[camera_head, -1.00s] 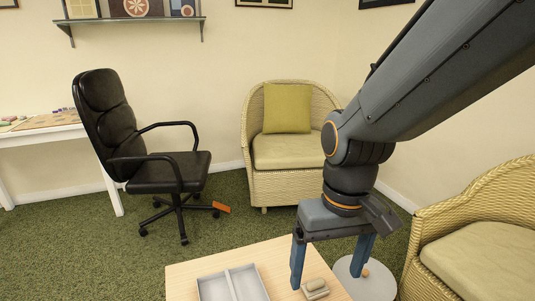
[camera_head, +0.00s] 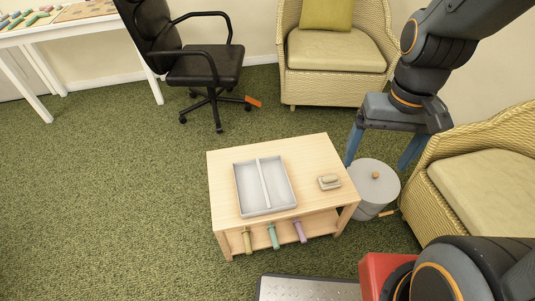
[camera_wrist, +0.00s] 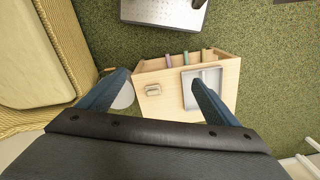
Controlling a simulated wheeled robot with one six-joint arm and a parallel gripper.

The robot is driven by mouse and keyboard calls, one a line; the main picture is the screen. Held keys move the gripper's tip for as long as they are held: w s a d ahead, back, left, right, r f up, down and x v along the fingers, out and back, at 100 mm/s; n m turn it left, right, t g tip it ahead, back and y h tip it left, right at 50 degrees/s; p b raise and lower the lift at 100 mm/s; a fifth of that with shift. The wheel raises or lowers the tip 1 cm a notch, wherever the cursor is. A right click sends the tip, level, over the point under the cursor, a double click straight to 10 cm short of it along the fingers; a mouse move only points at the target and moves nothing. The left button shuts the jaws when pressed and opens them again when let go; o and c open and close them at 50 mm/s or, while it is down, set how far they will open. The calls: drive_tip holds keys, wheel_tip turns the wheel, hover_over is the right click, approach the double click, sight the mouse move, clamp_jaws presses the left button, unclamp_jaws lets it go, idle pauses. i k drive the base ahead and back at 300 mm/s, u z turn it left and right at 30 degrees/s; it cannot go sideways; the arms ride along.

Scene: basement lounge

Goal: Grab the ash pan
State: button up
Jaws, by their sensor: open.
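No thing is clearly marked as the ash pan. A pale grey, shallow tray (camera_head: 264,184) with two empty compartments lies on the wooden table; it also shows in the wrist view (camera_wrist: 188,103). A round grey lidded bin (camera_head: 366,204) with a wooden knob (camera_head: 375,175) stands on the floor at the table's right. A short wooden handle (camera_head: 388,213) shows low by the bin; what it belongs to is unclear. My gripper (camera_head: 376,165) is open and empty, its fingers appearing either side of the bin's lid in the head view; it also shows in the wrist view (camera_wrist: 161,78).
A small soap-like block on a dish (camera_head: 329,182) sits on the table (camera_head: 303,153). Yellow, green and purple handles (camera_head: 272,236) stick out from the lower shelf. A wicker armchair (camera_head: 435,180) stands close right of the bin. An orange item (camera_head: 252,102) lies by the office chair (camera_head: 203,67).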

sight(263, 186)
drive_tip(key=z, duration=0.5)
drive_tip(key=k, duration=1.25)
drive_tip(key=u, duration=0.15)
drive_tip(key=i, duration=0.85)
drive_tip(key=u, duration=0.4)
